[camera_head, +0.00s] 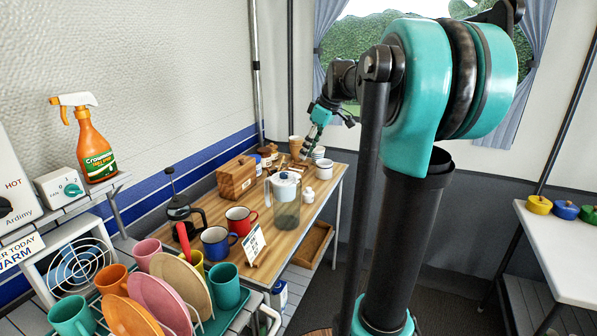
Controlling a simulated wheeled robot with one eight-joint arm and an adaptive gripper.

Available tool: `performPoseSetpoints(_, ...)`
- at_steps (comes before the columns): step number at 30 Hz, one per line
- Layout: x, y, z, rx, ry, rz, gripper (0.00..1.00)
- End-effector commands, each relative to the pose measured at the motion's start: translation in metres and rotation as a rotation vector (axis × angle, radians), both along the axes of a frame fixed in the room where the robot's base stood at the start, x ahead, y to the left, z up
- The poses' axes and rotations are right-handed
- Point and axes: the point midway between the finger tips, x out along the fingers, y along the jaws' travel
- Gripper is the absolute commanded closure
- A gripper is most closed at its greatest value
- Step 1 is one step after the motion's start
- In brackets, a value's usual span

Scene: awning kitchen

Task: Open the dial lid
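A clear pitcher (287,213) stands upright on the wooden table, with a pale white and blue lid (284,178) on top. This may be the dial lid, but the dial is too small to make out. My gripper (306,153) is small and far off, pointing down over the back of the table near several small jars and cups. It is behind and to the right of the pitcher, apart from it. Its fingertips are too small and crowded to tell whether they are open or hold anything.
The wooden table (266,222) also bears a wooden box (236,178), a French press (180,212), mugs and a small sign. A dish rack with plates stands in front. A white side table with colored pots (565,210) stands at right.

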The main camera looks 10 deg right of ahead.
Motion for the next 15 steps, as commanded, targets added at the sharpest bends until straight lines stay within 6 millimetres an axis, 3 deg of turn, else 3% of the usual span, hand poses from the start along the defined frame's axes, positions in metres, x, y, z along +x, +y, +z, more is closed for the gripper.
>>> performPoseSetpoints(9, 0.014, 0.019, -0.057, -0.001, -0.001, 0.001, 0.64)
performPoseSetpoints(15, 0.019, 0.026, -0.078, -0.001, -0.001, 0.0, 0.64)
